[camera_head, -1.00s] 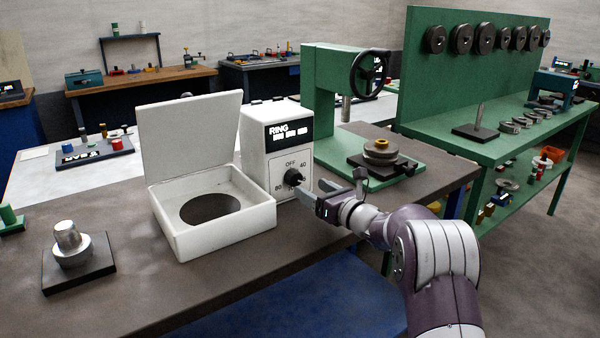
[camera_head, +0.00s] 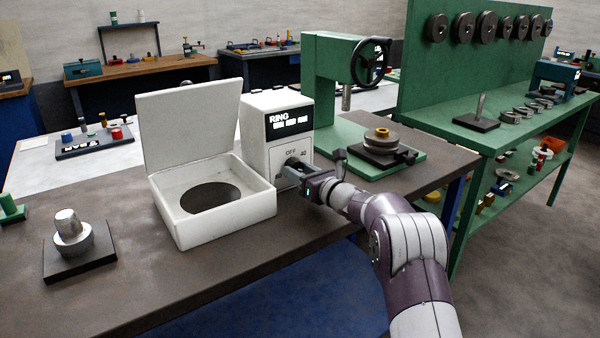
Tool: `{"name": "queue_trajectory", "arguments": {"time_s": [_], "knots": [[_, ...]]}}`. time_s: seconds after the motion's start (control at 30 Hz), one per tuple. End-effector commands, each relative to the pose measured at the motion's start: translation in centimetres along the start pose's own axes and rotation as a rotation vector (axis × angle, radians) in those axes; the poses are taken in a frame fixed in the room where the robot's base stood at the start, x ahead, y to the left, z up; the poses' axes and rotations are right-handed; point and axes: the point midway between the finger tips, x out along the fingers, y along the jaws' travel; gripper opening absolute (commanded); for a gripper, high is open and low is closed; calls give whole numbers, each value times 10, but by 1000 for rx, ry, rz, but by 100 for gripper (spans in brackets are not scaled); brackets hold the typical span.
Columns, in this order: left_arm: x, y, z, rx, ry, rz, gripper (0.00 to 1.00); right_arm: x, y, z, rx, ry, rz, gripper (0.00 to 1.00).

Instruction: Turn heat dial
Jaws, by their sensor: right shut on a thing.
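The white ring heater box (camera_head: 277,124) stands on the brown bench, with a dark label panel and a dial face marked OFF and 40 on its front. The heat dial sits low on that face and is mostly hidden by my gripper. My right gripper (camera_head: 292,168) reaches in from the right and is shut on the dial; its fingers lie against the front of the box. The open-lidded white tray (camera_head: 255,206) with a round dark hole joins the box on the left. My left gripper is not in view.
A green press (camera_head: 322,78) with a black handwheel stands behind right, a ring stack (camera_head: 379,141) on its base. A metal stepped piece on a dark block (camera_head: 80,262) sits front left. The bench front (camera_head: 200,285) is clear.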

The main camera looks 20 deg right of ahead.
Motion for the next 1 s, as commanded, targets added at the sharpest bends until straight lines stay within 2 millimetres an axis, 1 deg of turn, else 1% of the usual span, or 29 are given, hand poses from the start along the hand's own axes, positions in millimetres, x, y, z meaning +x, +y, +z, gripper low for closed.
{"name": "queue_trajectory", "arguments": {"time_s": [0.17, 0.37, 0.7, 1.0], "knots": [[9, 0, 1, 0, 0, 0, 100, 0, 0, -2, -38, 1, 1, 14], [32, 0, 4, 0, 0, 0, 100, 0, -1, -5, -151, 6, 0, 14], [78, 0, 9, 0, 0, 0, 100, 0, -2, -5, -461, 26, -3, 14], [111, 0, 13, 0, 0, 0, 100, 0, -2, -3, -747, 46, -4, 14]]}}
